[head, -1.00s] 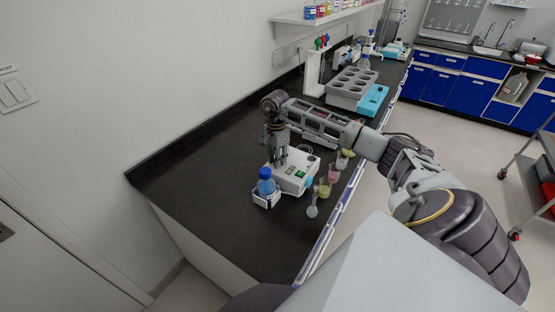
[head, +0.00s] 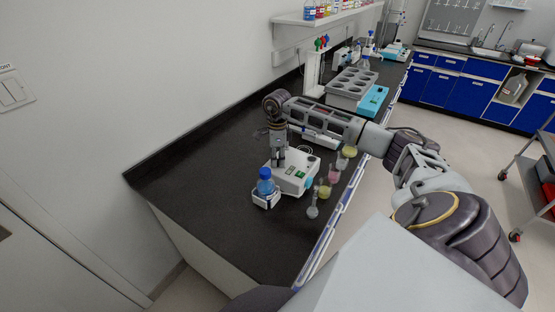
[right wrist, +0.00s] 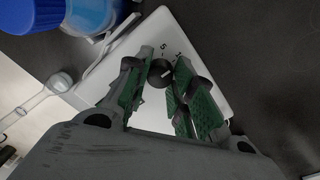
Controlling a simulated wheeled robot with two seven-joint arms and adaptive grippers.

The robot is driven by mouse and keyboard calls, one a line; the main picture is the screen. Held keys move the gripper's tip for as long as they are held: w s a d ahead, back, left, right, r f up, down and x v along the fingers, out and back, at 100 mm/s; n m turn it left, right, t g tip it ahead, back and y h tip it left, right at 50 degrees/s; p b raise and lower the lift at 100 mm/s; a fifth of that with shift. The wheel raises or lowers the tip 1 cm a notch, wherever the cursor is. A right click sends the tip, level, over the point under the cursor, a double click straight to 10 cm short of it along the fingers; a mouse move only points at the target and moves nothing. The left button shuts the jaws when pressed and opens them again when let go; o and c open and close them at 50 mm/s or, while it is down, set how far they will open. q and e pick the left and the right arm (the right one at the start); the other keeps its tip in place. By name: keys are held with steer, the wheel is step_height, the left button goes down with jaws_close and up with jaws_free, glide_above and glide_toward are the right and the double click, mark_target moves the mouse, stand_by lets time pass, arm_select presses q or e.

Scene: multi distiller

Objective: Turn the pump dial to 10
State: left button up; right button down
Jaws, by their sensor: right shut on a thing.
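The white pump box (head: 296,181) stands on the black bench and also shows in the right wrist view (right wrist: 203,51). My right gripper (head: 279,164) reaches down onto its top from above. In the right wrist view the round black pump dial (right wrist: 161,73) sits between the green-padded fingertips of my right gripper (right wrist: 163,76), which are shut on it. The printed numbers 5 and 10 show beside the dial. A short white mark shows on the dial, but its exact reading is too small to tell. My left gripper is out of view.
A blue-capped bottle (head: 265,184) stands in a white holder against the pump's left side. Several small flasks with coloured liquids, one yellow (head: 325,191), stand right of the pump by the bench edge. A grey rack (head: 352,87) is farther back. The bench front left is clear.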

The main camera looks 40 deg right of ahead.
mark_target(278, 160)
stand_by(0.5)
steer(key=c, duration=1.2)
jaws_free()
steer(key=shift+w+d+r, duration=0.1)
steer(key=shift+w+r, duration=0.05)
steer(key=shift+r, duration=2.85)
steer(key=shift+w+d+r, duration=0.1)
steer(key=shift+r, duration=2.9)
steer(key=shift+s, duration=0.1)
